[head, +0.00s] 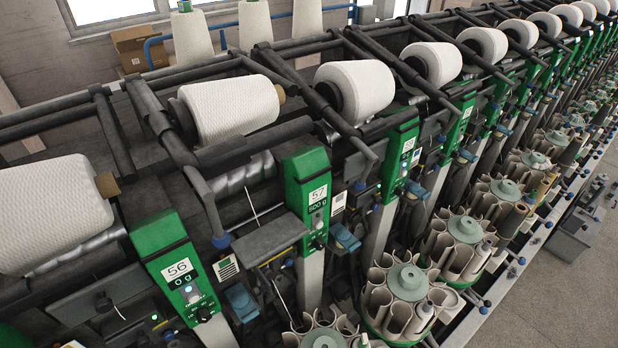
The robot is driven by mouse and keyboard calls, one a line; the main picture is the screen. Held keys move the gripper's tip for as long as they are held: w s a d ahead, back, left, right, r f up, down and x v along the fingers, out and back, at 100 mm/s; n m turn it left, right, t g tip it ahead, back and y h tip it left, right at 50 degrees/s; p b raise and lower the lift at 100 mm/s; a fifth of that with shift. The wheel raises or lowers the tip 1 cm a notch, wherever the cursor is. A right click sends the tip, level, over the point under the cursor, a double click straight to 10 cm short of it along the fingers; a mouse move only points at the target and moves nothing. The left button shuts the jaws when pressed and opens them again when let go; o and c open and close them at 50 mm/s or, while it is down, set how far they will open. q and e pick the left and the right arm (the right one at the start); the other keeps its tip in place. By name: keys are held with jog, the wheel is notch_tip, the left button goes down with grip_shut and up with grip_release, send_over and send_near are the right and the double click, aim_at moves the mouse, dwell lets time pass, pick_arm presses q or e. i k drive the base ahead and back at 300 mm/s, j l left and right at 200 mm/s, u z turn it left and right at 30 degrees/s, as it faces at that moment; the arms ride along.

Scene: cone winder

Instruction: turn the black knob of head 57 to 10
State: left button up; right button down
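The green panel of head 57 (300,170) stands left of the middle of the head view. It bears a white label "57" and a small display in grams, whose first digit is hard to read. Its black knob (318,243) is low on the panel, below a white button and small lights. The knob's pointer and the scale marks around it are too small to read. Neither of my grippers shows in the view, and nothing is seen touching the knob.
Head 56's green panel (165,250) with "0 g" is at the lower left, with its own black knob (203,314). A dark grey plate (268,238) juts out left of head 57. A white yarn cone (230,108) lies above.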

aim_at(319, 243)
jog(key=j+z, duration=0.3)
jog(key=i+l+u, duration=0.15)
jog(key=u, duration=0.3)
jog(key=i+l+u, duration=0.15)
jog(key=u, duration=0.3)
jog(key=i+l+u, duration=0.1)
jog(key=l+u, duration=0.35)
jog(key=j, duration=0.1)
